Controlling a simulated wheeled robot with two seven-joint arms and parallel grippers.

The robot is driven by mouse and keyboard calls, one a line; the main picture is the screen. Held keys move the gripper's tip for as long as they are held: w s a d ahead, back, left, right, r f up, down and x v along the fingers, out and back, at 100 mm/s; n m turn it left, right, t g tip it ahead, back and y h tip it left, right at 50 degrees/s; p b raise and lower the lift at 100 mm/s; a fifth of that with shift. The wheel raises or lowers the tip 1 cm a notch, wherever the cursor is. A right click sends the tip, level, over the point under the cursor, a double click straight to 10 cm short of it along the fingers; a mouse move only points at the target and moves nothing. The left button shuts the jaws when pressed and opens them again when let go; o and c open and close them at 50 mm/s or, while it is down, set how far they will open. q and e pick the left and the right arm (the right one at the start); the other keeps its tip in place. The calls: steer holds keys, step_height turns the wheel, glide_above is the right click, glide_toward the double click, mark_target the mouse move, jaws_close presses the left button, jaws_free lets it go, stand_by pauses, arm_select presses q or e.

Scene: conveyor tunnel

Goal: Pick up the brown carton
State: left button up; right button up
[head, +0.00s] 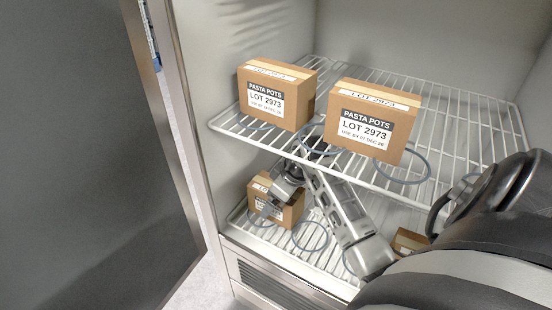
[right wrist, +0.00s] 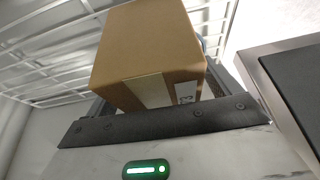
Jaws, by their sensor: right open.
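Several brown cartons labelled "PASTA POTS LOT 2973" are in an open white cabinet. On the lower rack, a brown carton (head: 291,213) sits at the left, partly hidden by my right gripper (head: 271,202), which reaches in from the right. The right wrist view shows a brown carton (right wrist: 150,55) close in front of the palm, with finger parts on both sides. The gripper is open; I cannot tell whether its fingers touch the carton. My left gripper is not in view.
Two cartons stand on the upper wire rack, one left (head: 275,95) and one right (head: 370,120), above my right forearm. Another carton (head: 409,241) is at the lower right, partly hidden by my arm. A dark door (head: 90,160) stands open at the left.

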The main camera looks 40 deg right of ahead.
steer(key=shift+w, duration=0.1)
steer(key=c, duration=1.4)
steer(key=shift+c, duration=0.2)
steer(key=shift+r, duration=0.6)
steer(key=shift+s+a+r+p, duration=0.2)
steer(key=shift+a+p, duration=0.05)
steer(key=shift+p, duration=0.1)
steer(key=s+a+p, duration=0.1)
steer(key=s+a, duration=1.1)
steer(key=shift+s, duration=0.2)
steer(key=shift+a, duration=0.1)
